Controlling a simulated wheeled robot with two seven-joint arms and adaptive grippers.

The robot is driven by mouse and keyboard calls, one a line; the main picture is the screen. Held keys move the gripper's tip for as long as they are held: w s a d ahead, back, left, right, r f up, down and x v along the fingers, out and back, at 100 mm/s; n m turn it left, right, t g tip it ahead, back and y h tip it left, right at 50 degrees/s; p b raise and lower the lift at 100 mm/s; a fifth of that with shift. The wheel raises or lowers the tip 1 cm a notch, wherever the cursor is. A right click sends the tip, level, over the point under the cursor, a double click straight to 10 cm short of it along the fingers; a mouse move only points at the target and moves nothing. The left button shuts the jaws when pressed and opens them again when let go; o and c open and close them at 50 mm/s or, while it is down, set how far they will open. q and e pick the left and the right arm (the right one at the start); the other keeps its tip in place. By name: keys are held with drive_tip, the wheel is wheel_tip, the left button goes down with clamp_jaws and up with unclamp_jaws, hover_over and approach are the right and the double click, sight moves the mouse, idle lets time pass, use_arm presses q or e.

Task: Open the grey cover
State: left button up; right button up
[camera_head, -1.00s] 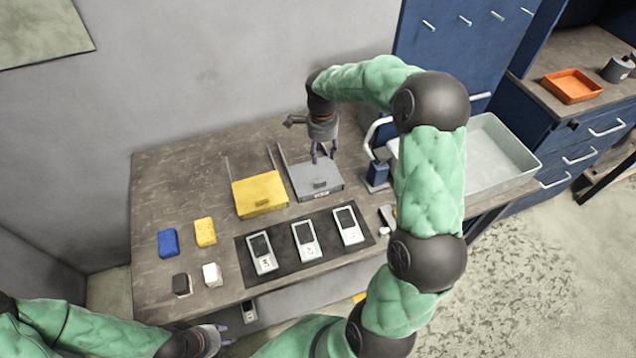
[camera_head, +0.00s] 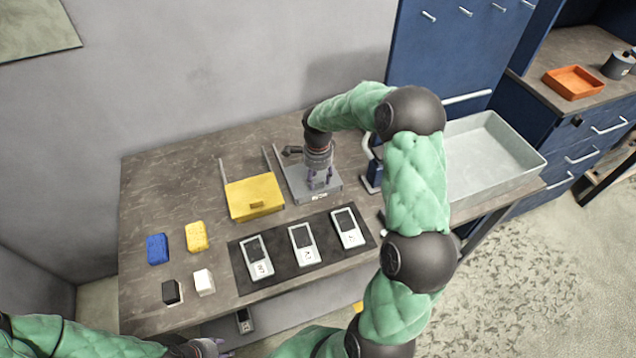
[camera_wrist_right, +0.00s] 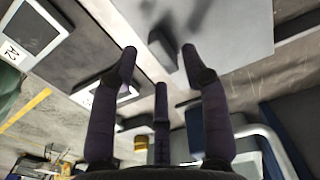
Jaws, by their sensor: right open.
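The grey cover (camera_head: 297,187) lies flat at the back middle of the bench, right of the yellow cover, with a small label on its front edge. My right gripper (camera_head: 319,186) is directly over it, pointing down and hiding part of its top. In the right wrist view the cover (camera_wrist_right: 235,28) fills the upper right. Its dark handle (camera_wrist_right: 163,48) is between the spread fingertips of my right gripper (camera_wrist_right: 160,62). The fingers are open; I cannot tell whether any touches the handle. My left gripper (camera_head: 212,348) is at the bottom edge, partly cut off.
The yellow cover (camera_head: 253,195) is close on the left. Several devices lie on a dark mat (camera_head: 277,267) in front. Blue and yellow blocks lie left.

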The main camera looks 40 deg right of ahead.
use_arm(q)
drive_tip(key=shift+f, duration=0.15)
use_arm(e)
drive_tip(key=shift+f, duration=1.2)
